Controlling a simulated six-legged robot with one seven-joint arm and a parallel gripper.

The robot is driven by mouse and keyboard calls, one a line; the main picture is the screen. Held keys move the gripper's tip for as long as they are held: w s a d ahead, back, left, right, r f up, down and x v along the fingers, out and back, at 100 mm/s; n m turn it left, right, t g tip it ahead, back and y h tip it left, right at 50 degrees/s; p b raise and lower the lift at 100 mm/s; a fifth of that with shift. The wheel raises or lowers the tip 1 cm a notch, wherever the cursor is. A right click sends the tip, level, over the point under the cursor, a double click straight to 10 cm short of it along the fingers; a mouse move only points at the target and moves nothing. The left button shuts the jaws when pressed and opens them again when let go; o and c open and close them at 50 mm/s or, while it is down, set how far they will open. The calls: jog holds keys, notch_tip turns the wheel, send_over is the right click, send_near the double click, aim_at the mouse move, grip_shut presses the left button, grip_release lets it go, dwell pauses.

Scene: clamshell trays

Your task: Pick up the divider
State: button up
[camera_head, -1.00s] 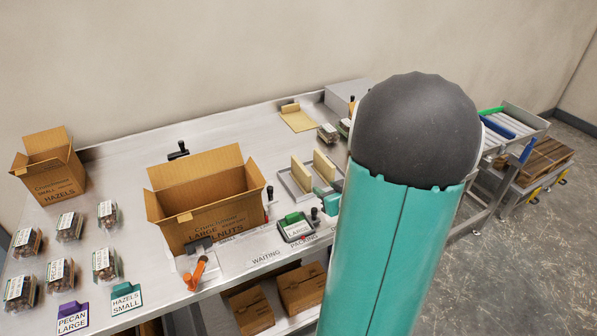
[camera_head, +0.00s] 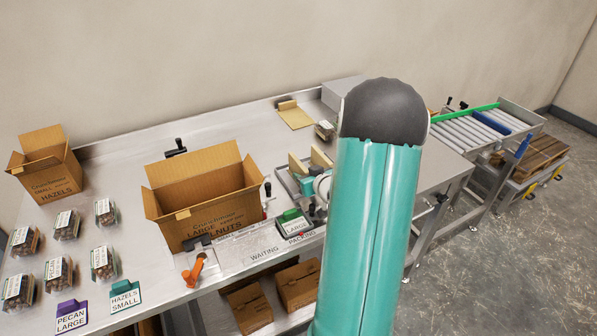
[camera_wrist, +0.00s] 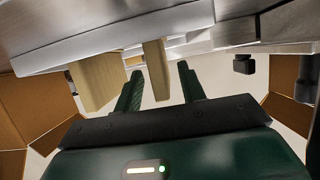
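Two tan upright boards, which look like dividers, stand in a grey metal tray (camera_head: 283,181) on the bench: a left one (camera_head: 296,164) and a right one (camera_head: 320,157). In the wrist view, which looks upside down, a wide board (camera_wrist: 96,82) is left of my fingers, and a narrow-looking board (camera_wrist: 155,66) shows between them. My gripper (camera_wrist: 161,80) is open, with gaps between the narrow board and both dark green fingers. I cannot tell how deep the board sits between them. My arm hides the gripper and part of the tray in the head view.
An open large-walnuts carton (camera_head: 208,208) stands left of the tray. A green LARGE card (camera_head: 294,222) is in front of the tray. A tan board (camera_head: 295,115) lies behind. Several clamshells and a hazels carton (camera_head: 50,170) are at far left; a roller conveyor (camera_head: 470,130) is at right.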

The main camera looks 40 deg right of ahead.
grip_shut()
jog(key=shift+r, duration=0.1)
